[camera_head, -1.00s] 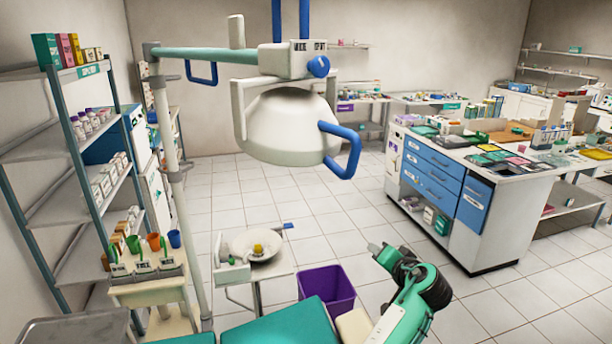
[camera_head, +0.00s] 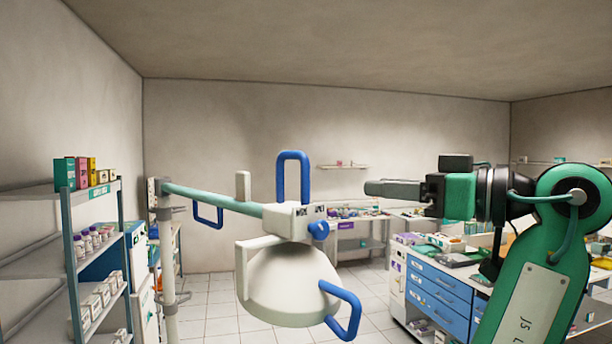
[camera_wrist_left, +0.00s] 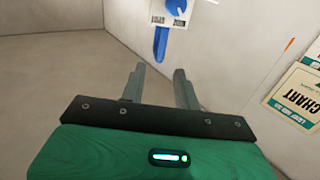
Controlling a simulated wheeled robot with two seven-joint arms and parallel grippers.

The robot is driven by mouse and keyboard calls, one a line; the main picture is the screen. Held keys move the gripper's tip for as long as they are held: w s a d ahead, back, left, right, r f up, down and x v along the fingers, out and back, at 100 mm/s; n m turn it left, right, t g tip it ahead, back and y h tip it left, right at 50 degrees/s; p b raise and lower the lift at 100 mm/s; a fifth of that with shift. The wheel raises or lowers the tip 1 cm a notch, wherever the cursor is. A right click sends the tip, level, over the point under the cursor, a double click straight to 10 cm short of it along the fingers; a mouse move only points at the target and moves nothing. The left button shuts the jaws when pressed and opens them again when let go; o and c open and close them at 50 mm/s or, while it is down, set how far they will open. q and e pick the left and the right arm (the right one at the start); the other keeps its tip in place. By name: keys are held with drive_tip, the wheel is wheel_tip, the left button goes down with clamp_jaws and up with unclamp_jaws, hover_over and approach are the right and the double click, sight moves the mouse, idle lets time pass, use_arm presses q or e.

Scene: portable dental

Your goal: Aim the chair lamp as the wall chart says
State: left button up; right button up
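The chair lamp (camera_head: 290,285) hangs in the middle of the head view. It has a white dome, blue loop handles (camera_head: 345,308), a blue knob (camera_head: 318,230) and a pale green arm (camera_head: 212,197) running to a pole at the left. My left gripper (camera_head: 368,188) is raised to the right of the lamp, pointing left, apart from it. In the left wrist view its two fingers (camera_wrist_left: 159,68) are spread and empty. Beyond them, a blue knob (camera_wrist_left: 178,7) and handle (camera_wrist_left: 161,43) show. The wall chart (camera_wrist_left: 296,95) is partly cut off at the right. My right gripper is out of view.
Grey shelves (camera_head: 88,190) with boxes and bottles stand at the left. A blue-drawer cabinet (camera_head: 438,298) stands at the lower right, partly behind my arm. A wall shelf (camera_head: 343,167) is at the back. Open air separates the gripper from the lamp.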

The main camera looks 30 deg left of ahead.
sight(306, 180)
use_arm(q)
drive_tip(key=a+p, duration=0.2)
drive_tip(key=a, duration=0.2)
drive_tip(key=a+p, duration=0.2)
drive_tip(key=a, duration=0.2)
drive_tip(key=a+p, duration=0.3)
drive_tip(key=a, duration=0.1)
drive_tip(key=shift+a+r, duration=0.25)
drive_tip(key=shift+r, duration=0.1)
drive_tip(key=shift+a+f, duration=0.15)
drive_tip(key=shift+a, duration=0.5)
drive_tip(key=shift+c, duration=0.4)
clamp_jaws()
